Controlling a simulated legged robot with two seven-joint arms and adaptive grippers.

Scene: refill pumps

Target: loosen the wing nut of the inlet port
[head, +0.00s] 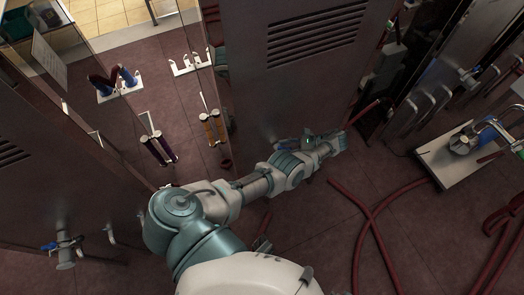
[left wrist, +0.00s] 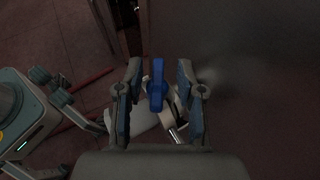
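The blue wing nut (left wrist: 158,86) shows in the left wrist view, its wings upright in the picture. Behind it is a pale metal port (left wrist: 150,115), partly hidden by the nut and my gripper. My left gripper (left wrist: 159,72) is open, with one finger on each side of the wing nut and a visible gap on both sides. In the head view my left gripper (head: 328,146) is close to the grey cabinet face, and its fingers and the nut are hard to tell apart there.
The grey cabinet (head: 300,80) stands close beside my left gripper. Red hoses (head: 374,225) lie on the floor to its right. A pale platform (head: 450,172) with pump fittings is at the right. Another cabinet (head: 70,150) with a fitting (head: 66,250) stands at the left.

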